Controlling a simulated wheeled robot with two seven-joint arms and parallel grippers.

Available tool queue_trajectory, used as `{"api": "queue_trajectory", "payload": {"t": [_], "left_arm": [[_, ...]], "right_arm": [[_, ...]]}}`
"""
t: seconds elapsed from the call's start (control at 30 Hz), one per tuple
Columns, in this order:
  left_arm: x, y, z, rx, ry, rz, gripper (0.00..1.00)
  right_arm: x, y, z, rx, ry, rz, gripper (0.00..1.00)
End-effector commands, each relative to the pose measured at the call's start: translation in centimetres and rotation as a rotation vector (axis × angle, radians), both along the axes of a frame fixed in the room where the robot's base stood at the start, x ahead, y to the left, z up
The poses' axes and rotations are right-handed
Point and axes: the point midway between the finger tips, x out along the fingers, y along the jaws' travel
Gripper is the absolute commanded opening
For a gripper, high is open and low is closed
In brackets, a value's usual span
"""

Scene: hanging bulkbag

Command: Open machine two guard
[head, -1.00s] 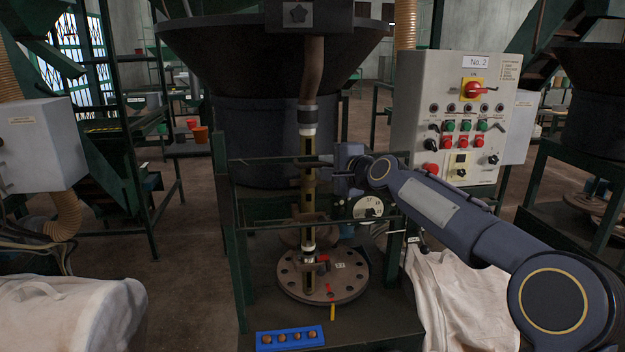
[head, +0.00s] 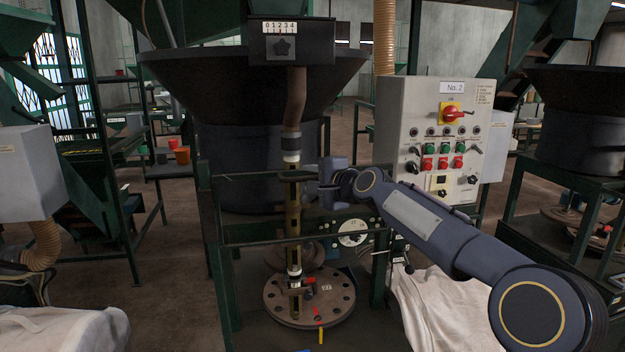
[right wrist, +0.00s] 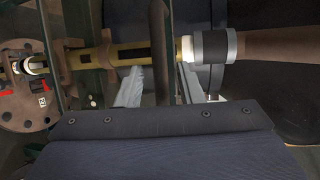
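The frame looks closed across the front. My right gripper (head: 326,182) is at the right part of the top rail, just right of the tube. My left gripper is not in view.
A round flange plate (head: 308,300) with a red handle sits low in the frame. A large black hopper (head: 190,75) is above. White bags (head: 440,310) lie at lower right. A grey box (head: 22,175) is at left. Another machine (head: 575,130) stands at right.

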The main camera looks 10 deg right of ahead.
Motion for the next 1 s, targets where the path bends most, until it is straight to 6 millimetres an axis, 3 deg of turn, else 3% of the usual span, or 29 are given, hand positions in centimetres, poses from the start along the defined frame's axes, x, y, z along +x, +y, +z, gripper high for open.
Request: {"api": "queue_trajectory", "payload": {"t": [0.23,0.63,1.0], "left_arm": [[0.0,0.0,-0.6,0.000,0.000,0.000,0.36],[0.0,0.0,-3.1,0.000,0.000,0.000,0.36],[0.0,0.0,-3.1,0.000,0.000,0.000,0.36]], "right_arm": [[-0.9,-0.4,0.0,-0.001,0.000,-0.001,0.34],[-6.4,-2.7,1.1,0.000,-0.001,-0.001,0.34],[-7.1,-3.0,1.4,0.000,0.000,0.000,0.34]]}}
